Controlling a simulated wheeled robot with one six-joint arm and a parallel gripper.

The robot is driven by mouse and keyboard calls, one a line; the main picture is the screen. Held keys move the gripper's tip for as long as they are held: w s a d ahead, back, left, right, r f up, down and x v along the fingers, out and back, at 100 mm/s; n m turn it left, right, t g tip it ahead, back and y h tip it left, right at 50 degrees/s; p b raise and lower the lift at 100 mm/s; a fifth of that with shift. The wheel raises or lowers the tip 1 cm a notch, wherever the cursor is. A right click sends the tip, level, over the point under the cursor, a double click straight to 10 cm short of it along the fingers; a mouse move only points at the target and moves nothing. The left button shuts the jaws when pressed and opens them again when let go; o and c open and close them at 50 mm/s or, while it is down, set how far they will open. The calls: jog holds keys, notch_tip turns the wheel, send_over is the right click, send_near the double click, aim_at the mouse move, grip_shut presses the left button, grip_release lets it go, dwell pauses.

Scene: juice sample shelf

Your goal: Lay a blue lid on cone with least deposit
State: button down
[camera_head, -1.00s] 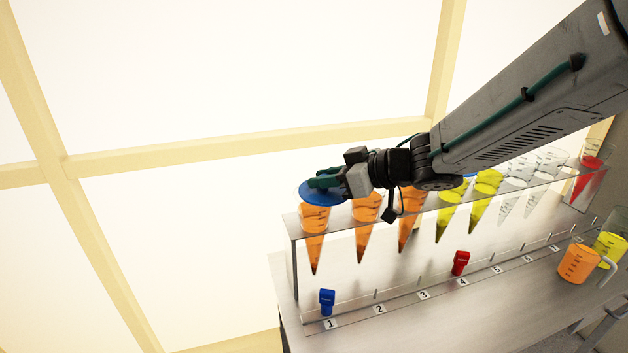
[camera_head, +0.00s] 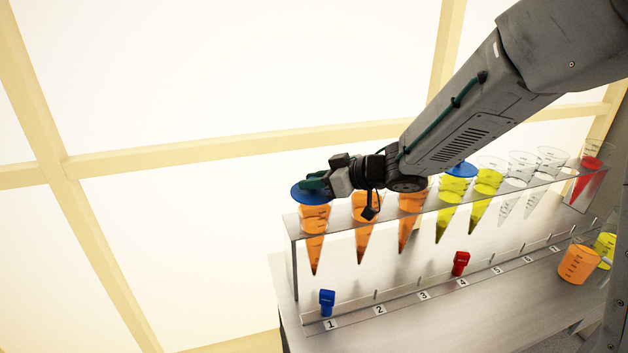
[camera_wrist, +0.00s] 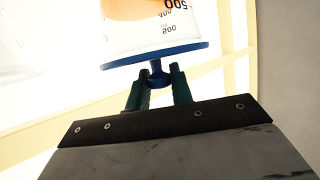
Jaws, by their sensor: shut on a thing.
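My gripper (camera_head: 318,182) is shut on the knob of a blue lid (camera_head: 307,195). It holds the lid level over the leftmost orange cone (camera_head: 314,235), above label 1. In the wrist view, the lid (camera_wrist: 155,55) is at the cone's rim, with its knob between the fingers (camera_wrist: 158,80); I cannot tell whether it rests fully on it. A second blue lid (camera_head: 462,170) lies on the yellow cone (camera_head: 448,215). Other cones in the rack hold orange (camera_head: 362,232), yellow or clear contents. The deposits are too small to compare.
The clear rack (camera_head: 292,225) stands on a grey bench (camera_head: 420,325). A blue clip (camera_head: 327,302) is by label 1 and a red clip (camera_head: 460,263) near label 4. An orange jug (camera_head: 577,264) and a yellow jug (camera_head: 605,248) stand at right. A red cone (camera_head: 588,180) is at the far end.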

jog(key=shift+f, duration=0.2)
jog(key=c, duration=1.2)
grip_release()
jog(key=shift+c, duration=0.2)
jog(key=shift+r, duration=0.15)
jog(key=shift+s+d+r, duration=0.1)
jog(key=shift+d+r, duration=0.1)
jog(key=shift+d, duration=0.05)
jog(key=v, duration=1.1)
jog(key=shift+d, duration=0.2)
